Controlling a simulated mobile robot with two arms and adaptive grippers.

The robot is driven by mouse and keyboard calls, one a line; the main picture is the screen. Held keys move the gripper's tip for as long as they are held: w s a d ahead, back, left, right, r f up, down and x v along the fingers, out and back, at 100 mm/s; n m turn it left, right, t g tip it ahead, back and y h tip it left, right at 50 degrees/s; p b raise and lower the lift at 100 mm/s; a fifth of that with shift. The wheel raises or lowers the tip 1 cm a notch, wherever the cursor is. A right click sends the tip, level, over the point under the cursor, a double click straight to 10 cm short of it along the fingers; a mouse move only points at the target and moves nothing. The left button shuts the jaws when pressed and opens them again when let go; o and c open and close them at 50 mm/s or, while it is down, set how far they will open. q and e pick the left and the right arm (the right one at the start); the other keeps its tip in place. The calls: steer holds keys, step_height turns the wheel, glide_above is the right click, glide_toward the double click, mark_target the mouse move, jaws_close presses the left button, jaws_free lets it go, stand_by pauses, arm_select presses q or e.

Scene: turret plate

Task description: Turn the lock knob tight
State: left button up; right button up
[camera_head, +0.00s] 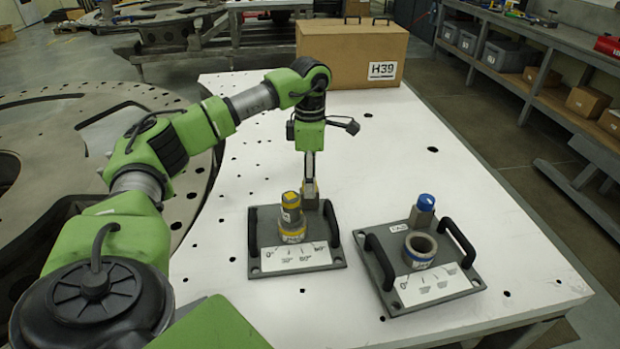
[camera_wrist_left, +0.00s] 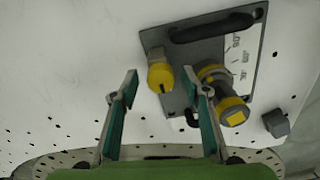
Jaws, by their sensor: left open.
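The yellow lock knob (camera_head: 311,189) stands at the back of the left grey plate (camera_head: 258,262), partly hidden by my left gripper (camera_head: 309,172) in the head view. In the left wrist view the round knob (camera_wrist_left: 160,76), with a dark slot, lies between the fingertips. My left gripper (camera_wrist_left: 160,90) is open and points down over it, a finger on each side; I cannot tell whether either touches. A yellow-banded turret cylinder (camera_head: 291,220) stands upright in front of the knob; it shows right of the right finger in the wrist view (camera_wrist_left: 222,95). My right gripper is not in view.
Black handles flank the plate, with a white angle scale (camera_head: 295,257) at its front. A second plate (camera_head: 402,297) on the right carries a blue-marked ring (camera_head: 420,250) and blue-topped knob (camera_head: 426,203). A cardboard box (camera_head: 345,55) stands at the back. The white table (camera_head: 230,150) is otherwise mostly clear.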

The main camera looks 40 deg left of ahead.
arm_select(q)
step_height(320, 180, up, 12)
stand_by(0.6)
stand_by(0.4)
